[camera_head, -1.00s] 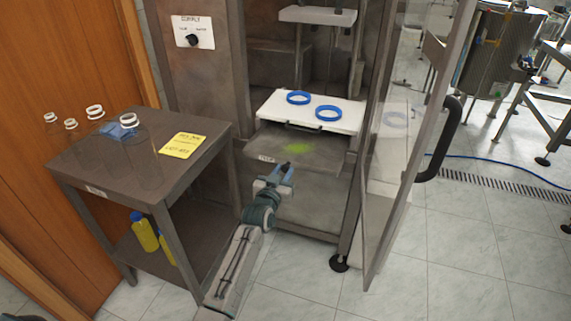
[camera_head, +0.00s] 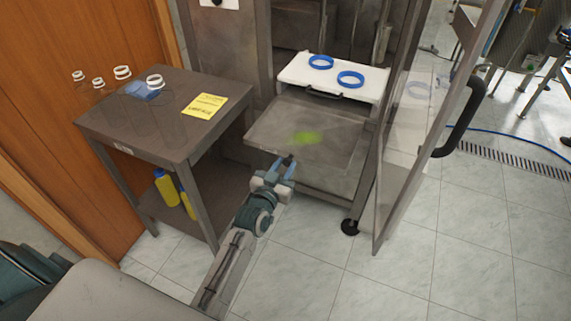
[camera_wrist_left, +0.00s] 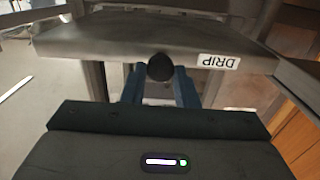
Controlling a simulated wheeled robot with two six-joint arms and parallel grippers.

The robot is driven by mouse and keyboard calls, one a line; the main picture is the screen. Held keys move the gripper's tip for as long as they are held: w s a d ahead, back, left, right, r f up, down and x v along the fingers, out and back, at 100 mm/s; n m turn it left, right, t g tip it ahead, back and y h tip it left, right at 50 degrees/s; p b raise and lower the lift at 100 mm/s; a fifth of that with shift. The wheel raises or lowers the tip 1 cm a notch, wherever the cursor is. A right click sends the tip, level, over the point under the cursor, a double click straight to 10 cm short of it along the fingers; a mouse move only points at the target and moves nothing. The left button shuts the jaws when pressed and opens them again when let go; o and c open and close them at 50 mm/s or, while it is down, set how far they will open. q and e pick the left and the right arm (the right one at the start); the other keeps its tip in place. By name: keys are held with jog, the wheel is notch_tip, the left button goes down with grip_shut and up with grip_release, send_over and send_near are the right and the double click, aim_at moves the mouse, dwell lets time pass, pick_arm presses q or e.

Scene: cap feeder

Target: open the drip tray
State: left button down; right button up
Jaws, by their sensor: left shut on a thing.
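The drip tray (camera_head: 326,150) is a flat grey metal tray with a green stain, sticking out from the machine below the white shelf. In the left wrist view its front edge (camera_wrist_left: 118,42) carries a label (camera_wrist_left: 218,62) reading DRIP and a round dark knob (camera_wrist_left: 160,67). My left gripper (camera_head: 284,166) is at the tray's front edge. It also shows in the left wrist view (camera_wrist_left: 160,84), its blue fingers on either side of the knob, shut on it. My right gripper is not in view.
A white shelf (camera_head: 335,77) with two blue rings and a dark handle sits above the tray. A clear door (camera_head: 400,160) with a black handle stands open at right. A side table (camera_head: 165,125) with a yellow note (camera_head: 205,105) and white rings stands at left.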

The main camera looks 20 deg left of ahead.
pick_arm(q)
jog(key=c, duration=1.1)
grip_release()
jog(key=shift+c, duration=0.2)
jog(key=shift+s, duration=0.1)
jog(key=shift+s+f, duration=0.1)
jog(key=shift+s, duration=0.2)
jog(key=s, duration=1)
jog(key=shift+a+b, duration=0.15)
jog(key=shift+b, duration=0.3)
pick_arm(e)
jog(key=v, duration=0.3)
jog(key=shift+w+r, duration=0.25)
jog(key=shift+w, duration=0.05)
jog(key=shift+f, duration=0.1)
